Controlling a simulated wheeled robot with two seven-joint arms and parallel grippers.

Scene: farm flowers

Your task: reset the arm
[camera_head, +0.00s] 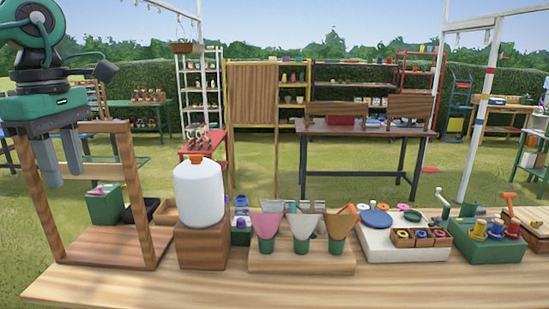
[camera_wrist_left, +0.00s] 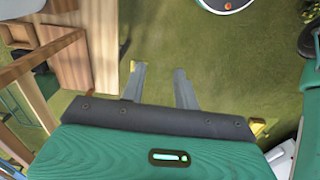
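My left arm comes in at the upper left of the head view. Its gripper (camera_head: 64,178) hangs with the fingers pointing down, beside the upper left of a wooden frame stand (camera_head: 133,190). In the left wrist view, the two grey fingers of this gripper (camera_wrist_left: 158,68) are apart with nothing between them, and grass shows below. My right gripper is not in view.
The wooden table (camera_head: 330,288) holds a white jug (camera_head: 199,193) on a wooden block, paper cones (camera_head: 303,225) in a stand, a white tray (camera_head: 385,244) and a green box (camera_head: 489,243). Shelves and another table (camera_head: 366,130) stand behind on grass.

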